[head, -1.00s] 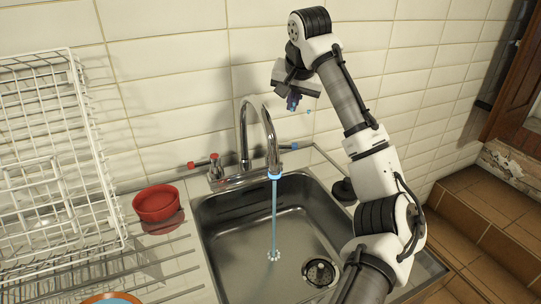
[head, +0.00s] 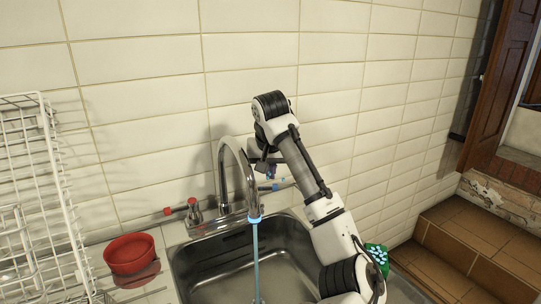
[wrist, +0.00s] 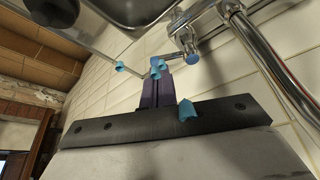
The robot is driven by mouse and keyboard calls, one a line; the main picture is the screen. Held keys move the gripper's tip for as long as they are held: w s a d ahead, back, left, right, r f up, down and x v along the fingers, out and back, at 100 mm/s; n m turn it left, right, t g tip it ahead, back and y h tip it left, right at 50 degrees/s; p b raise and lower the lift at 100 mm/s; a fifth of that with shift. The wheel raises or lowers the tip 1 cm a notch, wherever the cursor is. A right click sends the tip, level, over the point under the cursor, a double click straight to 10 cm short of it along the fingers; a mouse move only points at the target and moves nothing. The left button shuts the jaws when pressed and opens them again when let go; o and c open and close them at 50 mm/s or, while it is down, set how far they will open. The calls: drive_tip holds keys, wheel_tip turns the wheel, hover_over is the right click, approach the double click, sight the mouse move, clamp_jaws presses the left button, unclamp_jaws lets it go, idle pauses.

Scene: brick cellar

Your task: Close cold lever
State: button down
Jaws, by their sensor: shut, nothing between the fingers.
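The chrome faucet (head: 224,178) stands at the back of the sink, with a blue water stream (head: 256,262) running from its spout. The cold lever (head: 275,187), with a blue end, sticks out right of the faucet. My gripper (head: 270,174) is shut and empty, pointing down just above the lever's blue end; contact cannot be told. In the wrist view, my purple fingers (wrist: 160,86) are close together beside a chrome fitting with a blue part (wrist: 187,47), likely the cold lever. The hot lever (head: 168,211) has a red end and points left.
The steel sink (head: 205,275) lies below the faucet. A red bowl (head: 130,252) and a white dish rack (head: 35,190) stand left. The tiled wall (head: 250,55) is close behind my gripper.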

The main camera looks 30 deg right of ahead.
sight(273, 185)
drive_tip(key=p+x, duration=0.1)
drive_tip(key=x, duration=0.6)
drive_tip(key=shift+w+d+f, duration=0.1)
drive_tip(key=shift+f, duration=0.25)
drive_tip(key=shift+w+d+n+y+p, duration=0.15)
drive_tip(key=shift+d+n+y+p, duration=0.15)
drive_tip(key=shift+n+p, duration=0.4)
drive_tip(key=n+p, duration=0.1)
drive_tip(key=w+d+n+y+p, duration=0.1)
drive_tip(key=n+p, duration=0.1)
drive_tip(key=shift+w+d+r+t, duration=0.1)
drive_tip(key=shift+t, duration=0.2)
drive_tip(key=shift+w+d+p, duration=0.25)
drive_tip(key=shift+p, duration=0.15)
drive_tip(key=shift+w, duration=0.1)
